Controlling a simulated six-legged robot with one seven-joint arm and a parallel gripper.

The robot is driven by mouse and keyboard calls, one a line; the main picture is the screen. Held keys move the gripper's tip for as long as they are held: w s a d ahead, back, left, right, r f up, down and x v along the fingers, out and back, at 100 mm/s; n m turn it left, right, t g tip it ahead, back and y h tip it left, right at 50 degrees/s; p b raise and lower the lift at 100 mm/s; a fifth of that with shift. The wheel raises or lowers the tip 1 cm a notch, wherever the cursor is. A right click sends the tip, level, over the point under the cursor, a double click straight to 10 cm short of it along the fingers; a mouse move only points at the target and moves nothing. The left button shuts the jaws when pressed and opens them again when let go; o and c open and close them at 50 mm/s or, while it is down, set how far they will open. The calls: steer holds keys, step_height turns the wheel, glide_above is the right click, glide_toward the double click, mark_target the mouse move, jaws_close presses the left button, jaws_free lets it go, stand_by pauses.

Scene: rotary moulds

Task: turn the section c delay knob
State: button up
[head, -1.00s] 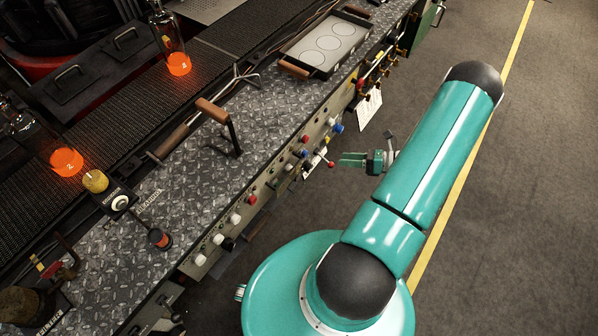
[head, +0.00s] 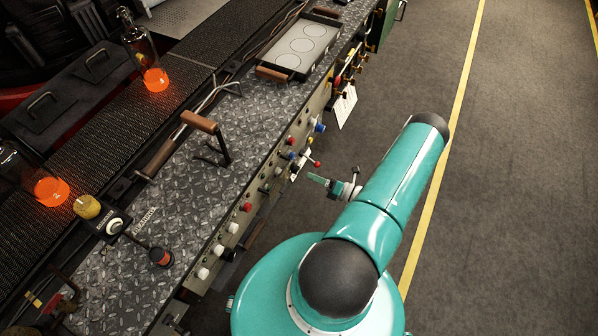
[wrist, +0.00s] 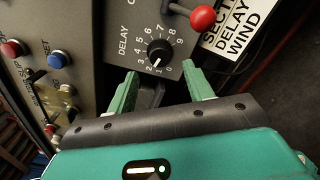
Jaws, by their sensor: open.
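The section C delay knob is likely the black round knob (wrist: 160,52) on the grey panel in the wrist view, inside a dial numbered 0 to 9 and marked DELAY. The letter beside the dial is cut off. My gripper (wrist: 160,82) is open, with one green finger to each side below the knob, apart from it and empty. In the head view my gripper (head: 333,186) points left toward the panel front (head: 262,192). The knob is too small to make out there.
A red ball lever (wrist: 202,18) sticks out just right of the dial, by a white label (wrist: 238,32) reading SECT, DELAY, WIND. Red and blue buttons (wrist: 57,60) are on the left. Glowing bottles (head: 155,78) stand on the conveyor. Grey floor (head: 520,200) is clear on the right.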

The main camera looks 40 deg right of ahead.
mark_target(295, 170)
steer(key=x, duration=0.6)
steer(key=shift+w+a, duration=0.15)
steer(key=shift+a, duration=0.05)
steer(key=c, duration=1)
steer(key=shift+n, duration=0.4)
steer(key=n, duration=1.1)
steer(key=shift+n, duration=0.3)
